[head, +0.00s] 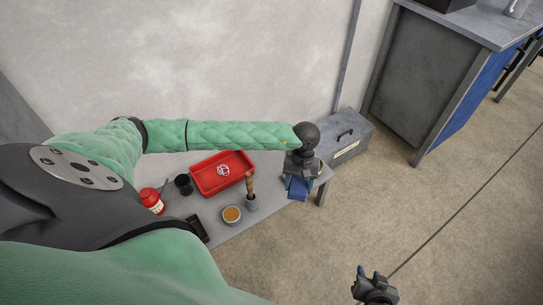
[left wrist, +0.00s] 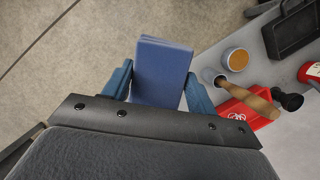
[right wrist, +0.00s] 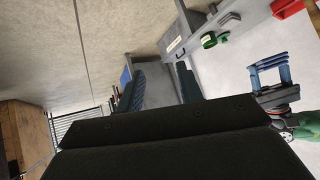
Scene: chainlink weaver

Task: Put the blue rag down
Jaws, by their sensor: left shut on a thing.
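The blue rag (head: 297,188) is a folded block held in my left gripper (head: 298,182), near the front right end of the grey table. In the left wrist view the blue rag (left wrist: 161,72) sits between the two blue fingers of my left gripper (left wrist: 158,88), its folded edges at the top. I cannot tell how high it is above the table. My right gripper (head: 364,272) is over the floor at the bottom of the head view. In the right wrist view its fingers (right wrist: 158,85) stand apart with nothing between them.
The table (head: 275,206) holds a red tray (head: 207,181), a bowl of orange stuff (head: 232,214), a wooden-handled tool in a cup (head: 251,203), a black cup (head: 183,184) and a red jar (head: 151,200). A grey toolbox (head: 345,140) and workbench (head: 420,85) stand right.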

